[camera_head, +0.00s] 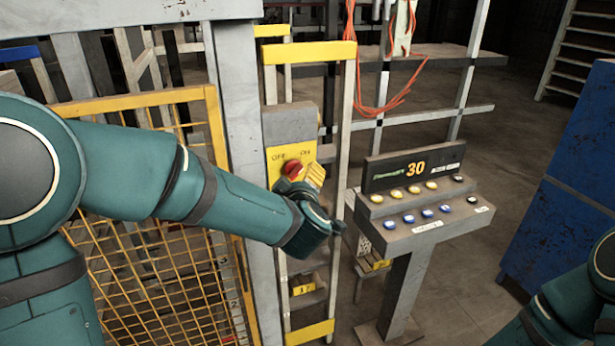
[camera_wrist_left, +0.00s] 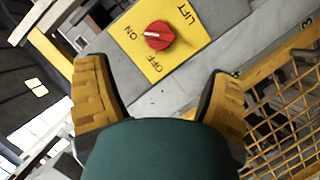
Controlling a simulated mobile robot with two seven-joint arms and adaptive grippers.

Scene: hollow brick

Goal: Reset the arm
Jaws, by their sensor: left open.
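My left arm reaches in from the left in the head view. Its gripper (camera_head: 303,183), with yellow finger pads, is in front of the switch panel. In the left wrist view the left gripper (camera_wrist_left: 162,100) has its two yellow fingers wide apart with nothing between them. The red rotary knob (camera_wrist_left: 159,35) sits on a yellow plate marked ON, OFF and LIFT, beyond the fingertips and apart from them. The knob also shows in the head view (camera_head: 292,168), partly close behind the gripper. Part of my right arm shows at the lower right; its gripper is out of the picture.
A control console (camera_head: 420,205) with a display reading 30 and several buttons stands right of the gripper. A yellow mesh guard (camera_head: 165,270) and a grey post (camera_head: 240,110) are close to my left arm. A blue cabinet (camera_head: 570,190) stands at the right. Orange cables hang behind.

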